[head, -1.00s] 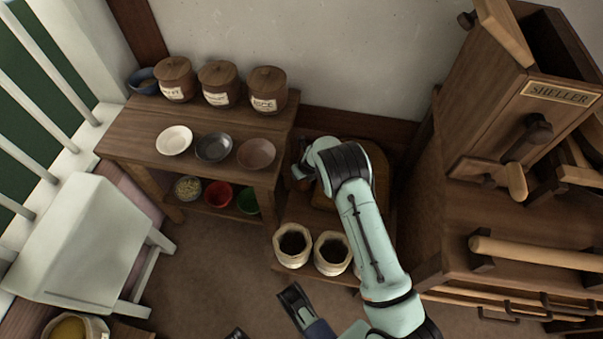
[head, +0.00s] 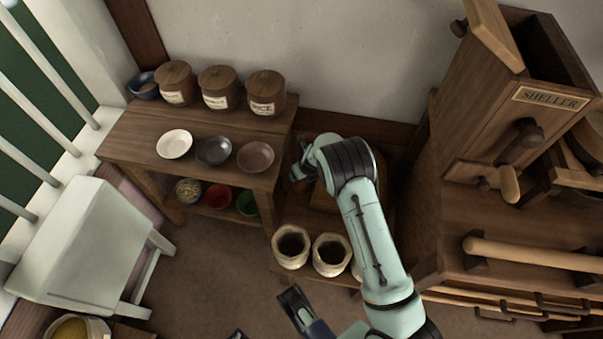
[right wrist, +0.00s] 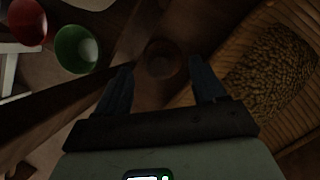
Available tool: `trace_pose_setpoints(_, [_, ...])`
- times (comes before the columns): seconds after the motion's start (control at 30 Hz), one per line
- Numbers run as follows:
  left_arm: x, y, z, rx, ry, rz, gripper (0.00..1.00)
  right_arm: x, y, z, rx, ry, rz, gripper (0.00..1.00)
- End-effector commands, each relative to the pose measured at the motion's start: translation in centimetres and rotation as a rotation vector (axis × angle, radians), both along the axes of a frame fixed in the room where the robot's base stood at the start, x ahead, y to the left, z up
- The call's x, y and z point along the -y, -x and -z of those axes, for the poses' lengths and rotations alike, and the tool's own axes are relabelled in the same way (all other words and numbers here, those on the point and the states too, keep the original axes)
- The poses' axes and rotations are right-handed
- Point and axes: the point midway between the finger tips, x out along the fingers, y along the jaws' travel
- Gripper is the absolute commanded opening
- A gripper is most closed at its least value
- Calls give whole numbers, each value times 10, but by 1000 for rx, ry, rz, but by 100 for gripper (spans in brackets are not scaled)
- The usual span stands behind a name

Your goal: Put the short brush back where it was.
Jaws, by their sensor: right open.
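I cannot make out the short brush for sure in either view. My right gripper (right wrist: 160,85) is open, its two dark blue fingers apart. A small round dark-brown thing (right wrist: 163,60) shows between and beyond the fingertips in the right wrist view; it is too dark to tell what it is. In the head view my right arm reaches over the low shelf by the wall, and its gripper (head: 300,170) is mostly hidden by the wrist. My left gripper (head: 265,317) is at the bottom edge, partly cut off, its fingertips apart and nothing seen between them.
A woven tray of grain (right wrist: 268,68) lies right of my right gripper. Green (right wrist: 77,48) and red (right wrist: 27,22) bowls are left. A bench (head: 125,135) holds lidded jars and bowls. The sheller (head: 545,100) stands right.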

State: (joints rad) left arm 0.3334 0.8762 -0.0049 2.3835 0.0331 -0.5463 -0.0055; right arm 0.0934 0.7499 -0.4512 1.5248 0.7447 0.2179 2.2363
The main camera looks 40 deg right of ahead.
Motion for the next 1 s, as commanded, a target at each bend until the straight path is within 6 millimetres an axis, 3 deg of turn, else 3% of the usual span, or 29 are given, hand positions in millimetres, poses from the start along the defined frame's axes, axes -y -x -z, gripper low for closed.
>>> trace_pose_setpoints(0.03, [2, -10, -13, 32, -1, 3, 35, -1, 4, -17, 4, 1, 0, 70])
trace_pose_setpoints(0.23, [6, -38, -41, 131, -5, 7, 35, -5, 20, -54, 2, -1, 0, 70])
trace_pose_setpoints(0.4, [14, -23, -47, 89, 15, 21, 35, -7, 28, -72, 1, 0, -1, 70])
trace_pose_setpoints(1.0, [16, -18, -48, 77, 20, 25, 35, -7, 31, -76, 0, 0, -1, 70])
